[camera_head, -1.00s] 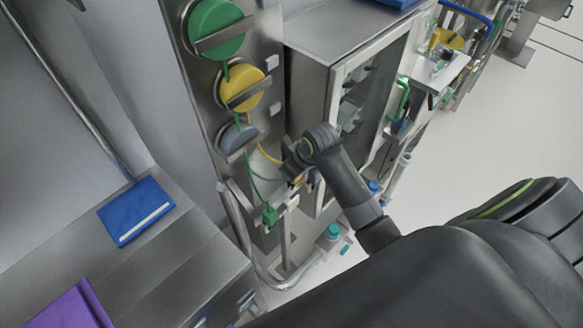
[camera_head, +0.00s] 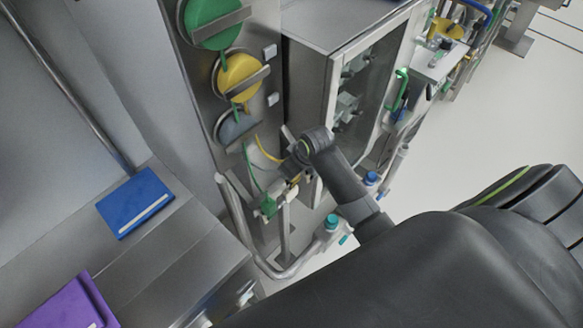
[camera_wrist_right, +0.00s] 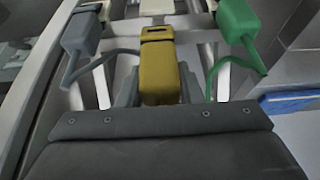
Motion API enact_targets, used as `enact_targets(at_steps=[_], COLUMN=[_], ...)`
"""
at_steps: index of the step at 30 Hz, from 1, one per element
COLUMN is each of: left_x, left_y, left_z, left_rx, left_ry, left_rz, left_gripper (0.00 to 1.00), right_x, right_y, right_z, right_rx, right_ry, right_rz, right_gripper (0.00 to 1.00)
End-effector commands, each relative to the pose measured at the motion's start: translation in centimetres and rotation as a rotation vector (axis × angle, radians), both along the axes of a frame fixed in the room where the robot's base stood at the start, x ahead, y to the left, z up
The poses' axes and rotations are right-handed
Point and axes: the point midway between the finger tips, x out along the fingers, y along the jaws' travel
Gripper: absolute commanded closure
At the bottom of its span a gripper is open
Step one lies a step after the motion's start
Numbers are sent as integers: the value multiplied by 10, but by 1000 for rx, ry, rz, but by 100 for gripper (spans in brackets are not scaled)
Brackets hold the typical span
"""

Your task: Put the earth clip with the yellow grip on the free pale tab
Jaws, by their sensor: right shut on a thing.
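The earth clip with the yellow grip (camera_wrist_right: 160,72) is between the fingers of my right gripper (camera_wrist_right: 158,88), which is shut on it in the right wrist view. A pale tab (camera_wrist_right: 156,7) shows just beyond the clip's front end; a gap between them cannot be judged. A grey clip (camera_wrist_right: 82,34) is to its left and a green clip (camera_wrist_right: 237,20) to its right. In the head view my right gripper (camera_head: 293,172) is low beside the reel panel, and the arm hides most of the yellow clip. The green clip (camera_head: 268,206) hangs left of it. My left gripper is out of view.
Green (camera_head: 212,22), yellow (camera_head: 238,80) and grey (camera_head: 232,128) reels sit on the metal panel, with cables running down. A glass-fronted cabinet (camera_head: 330,60) stands close behind my right arm. A bent metal rail (camera_head: 240,225) runs beside the clips. A blue book (camera_head: 135,203) lies on the left bench.

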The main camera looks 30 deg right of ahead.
Motion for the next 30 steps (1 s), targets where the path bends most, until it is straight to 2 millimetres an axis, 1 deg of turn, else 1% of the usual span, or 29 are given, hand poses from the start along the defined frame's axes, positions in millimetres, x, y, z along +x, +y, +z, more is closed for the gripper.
enact_targets(at_steps=[19, 30], left_x=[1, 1], left_y=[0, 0], left_z=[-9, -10], left_rx=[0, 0], left_ry=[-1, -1], left_rz=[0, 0], left_gripper=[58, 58], right_x=[0, 0], right_y=[0, 1], right_z=[-29, -31], right_rx=[0, 0], right_ry=[0, -1], right_rz=[0, 0], right_gripper=[100, 100])
